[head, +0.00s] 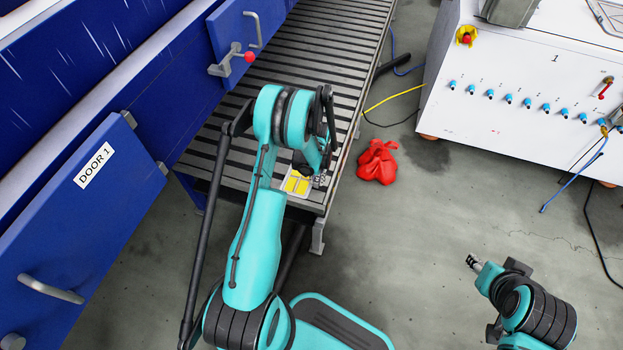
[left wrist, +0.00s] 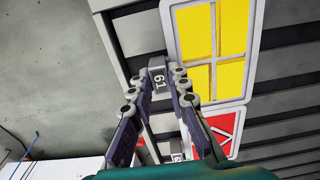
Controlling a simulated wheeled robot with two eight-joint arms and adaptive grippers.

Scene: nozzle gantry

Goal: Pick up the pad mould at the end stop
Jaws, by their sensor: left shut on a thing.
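The pad mould (head: 297,184) is a pale tray with yellow pads on the slatted conveyor, near its front end. In the left wrist view its yellow pads and white rim (left wrist: 250,92) show large, with a grey tab marked 61 (left wrist: 158,77) at its edge. My left gripper (left wrist: 160,92) has its fingers on either side of this tab and is shut on it. In the head view my left arm partly covers the mould and the gripper (head: 318,178). My right gripper (head: 473,262) is over the floor at the lower right, far from the mould; its fingers are too small to judge.
The slatted conveyor (head: 322,60) runs back beside a blue machine with a DOOR 1 panel (head: 88,185). A red bag-like thing (head: 377,162) lies on the floor. A white cabinet (head: 520,75) stands at the right. A red-and-white panel (left wrist: 228,130) shows near the mould.

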